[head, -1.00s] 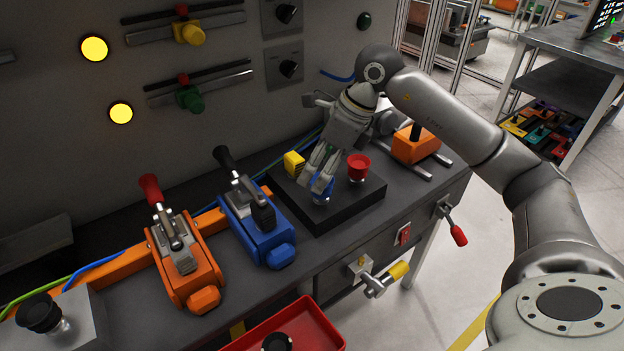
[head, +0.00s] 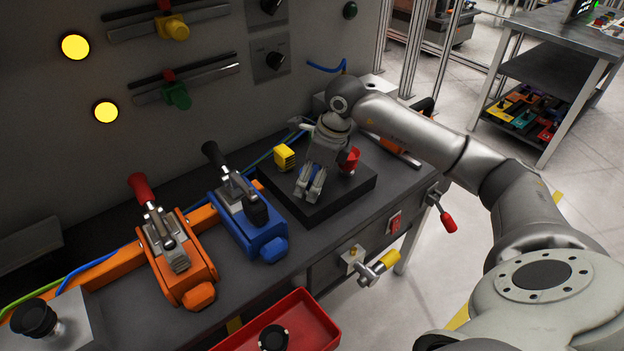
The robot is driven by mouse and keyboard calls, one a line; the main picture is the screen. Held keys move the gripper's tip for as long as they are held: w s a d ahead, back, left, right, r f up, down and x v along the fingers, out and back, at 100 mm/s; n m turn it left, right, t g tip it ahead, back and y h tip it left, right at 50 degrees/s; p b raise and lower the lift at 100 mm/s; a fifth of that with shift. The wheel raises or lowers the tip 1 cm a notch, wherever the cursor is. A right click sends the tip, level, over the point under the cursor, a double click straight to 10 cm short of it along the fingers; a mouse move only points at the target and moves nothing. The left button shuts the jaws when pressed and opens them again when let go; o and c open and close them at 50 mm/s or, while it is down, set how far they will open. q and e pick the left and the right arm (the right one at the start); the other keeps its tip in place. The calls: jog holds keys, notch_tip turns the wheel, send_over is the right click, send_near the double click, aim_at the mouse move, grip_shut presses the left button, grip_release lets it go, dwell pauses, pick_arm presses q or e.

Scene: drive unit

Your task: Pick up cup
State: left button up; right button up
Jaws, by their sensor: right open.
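A small red cup-shaped piece (head: 351,160) stands on a black block (head: 318,212) on the bench, partly hidden behind my right gripper. A yellow block-shaped piece (head: 284,157) stands on the same block, to the left of the gripper. My right gripper (head: 308,194) points down over the front middle of the black block, its fingers open. My left gripper is not in view.
An orange clamp (head: 190,277) and a blue clamp (head: 240,222) stand left of the block. A red tray (head: 315,325) holding a black round piece (head: 273,338) is at the bottom. A red-handled lever (head: 447,220) and a yellow-handled valve (head: 380,267) stick out from the bench front.

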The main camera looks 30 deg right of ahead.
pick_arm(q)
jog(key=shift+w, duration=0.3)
pick_arm(e)
jog(key=shift+f, duration=0.35)
jog(key=shift+c, duration=0.5)
jog(key=c, duration=1.1)
jog(key=shift+r, duration=0.1)
jog(key=shift+w+r, duration=0.1)
jog(key=shift+r, duration=0.35)
notch_tip(320, 180, up, 2)
jog(key=shift+b, duration=0.45)
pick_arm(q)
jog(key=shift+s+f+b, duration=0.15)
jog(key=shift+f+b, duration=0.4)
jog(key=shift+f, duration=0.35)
pick_arm(e)
jog(key=s+a+r, duration=0.9)
jog(key=a+r, duration=0.1)
jog(key=shift+a, duration=0.4)
